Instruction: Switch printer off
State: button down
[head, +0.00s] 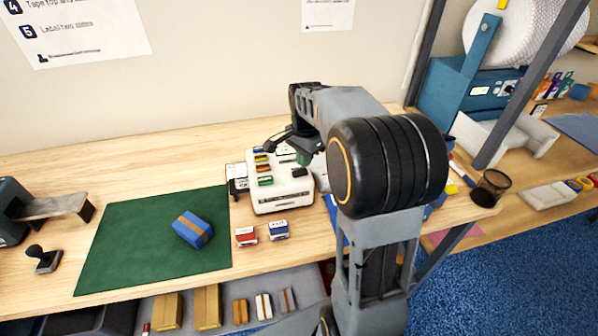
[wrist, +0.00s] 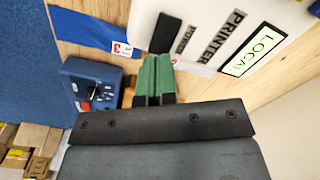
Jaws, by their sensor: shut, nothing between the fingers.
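The printer (head: 283,200) is a white box with coloured labels and dark parts on its top, standing on the wooden bench. In the wrist view its white face (wrist: 205,25) carries the words PRINTER, POWER and a green-edged LOCAL label (wrist: 252,53). A black switch-like piece (wrist: 166,33) sits by the POWER label. My gripper (wrist: 157,60) has green fingers, shut together and empty, with the tips close to this black piece. I cannot tell whether they touch it. In the head view my gripper (head: 303,158) is over the printer's far right part, partly hidden by my arm.
A blue box with a dial (wrist: 92,92) is near my fingers in the wrist view. A green mat (head: 130,245) with a blue carton (head: 193,230) lies left of the printer. Red (head: 246,236) and blue (head: 278,230) small blocks stand in front of it.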

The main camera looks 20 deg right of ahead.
aim_at(304, 171)
jog(key=shift+f+b, duration=0.9)
jog(key=shift+f, duration=0.45)
dwell(0.6)
jog(key=shift+r, duration=0.1)
notch_tip(304, 171, up, 7)
jog(key=p, duration=0.6)
dwell(0.7)
